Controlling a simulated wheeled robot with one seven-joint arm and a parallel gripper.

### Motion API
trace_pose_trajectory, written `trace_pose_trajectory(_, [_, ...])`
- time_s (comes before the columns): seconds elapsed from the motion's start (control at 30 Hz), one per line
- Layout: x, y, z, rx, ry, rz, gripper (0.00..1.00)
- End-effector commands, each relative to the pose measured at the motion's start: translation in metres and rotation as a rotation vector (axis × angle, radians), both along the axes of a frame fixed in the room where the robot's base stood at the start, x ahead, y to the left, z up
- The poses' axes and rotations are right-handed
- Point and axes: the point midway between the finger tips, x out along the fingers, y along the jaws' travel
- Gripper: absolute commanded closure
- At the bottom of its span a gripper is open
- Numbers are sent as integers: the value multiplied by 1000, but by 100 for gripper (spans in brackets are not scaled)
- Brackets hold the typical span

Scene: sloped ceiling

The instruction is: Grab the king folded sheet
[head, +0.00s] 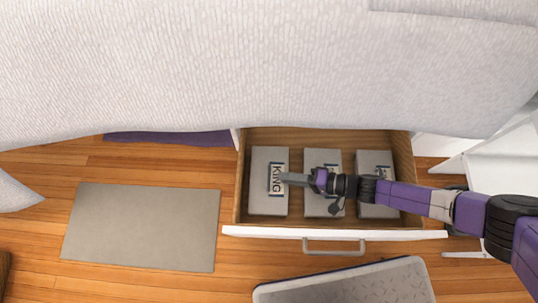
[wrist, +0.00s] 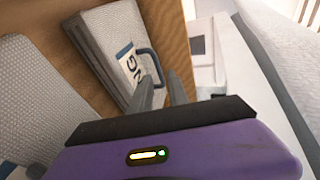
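The king folded sheet (head: 262,202) is a grey folded bundle with a white "KING" label, lying at the left in the open drawer (head: 343,231) in the head view. In the wrist view the sheet (wrist: 108,30) shows part of its label and a dark loop, beyond the fingers. My gripper (head: 282,178) reaches in from the right, with its fingertips over the label.
Two similar grey bundles, a middle one (head: 323,158) and a right one (head: 374,160), lie in the same drawer, partly under my arm. A white bed cover (head: 240,65) overhangs the back. A grey mat (head: 142,228) lies on the wooden floor at left.

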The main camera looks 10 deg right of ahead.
Motion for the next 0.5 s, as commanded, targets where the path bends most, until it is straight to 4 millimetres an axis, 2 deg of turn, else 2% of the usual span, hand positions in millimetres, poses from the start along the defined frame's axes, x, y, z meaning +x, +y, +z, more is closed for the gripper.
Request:
trace_pose_trajectory(0.1, [5,16,-12,3,0,2,79])
trace_pose_trajectory(0.23, [12,31,-18,1,0,0,79])
trace_pose_trajectory(0.5, [15,36,-17,-1,1,-1,79])
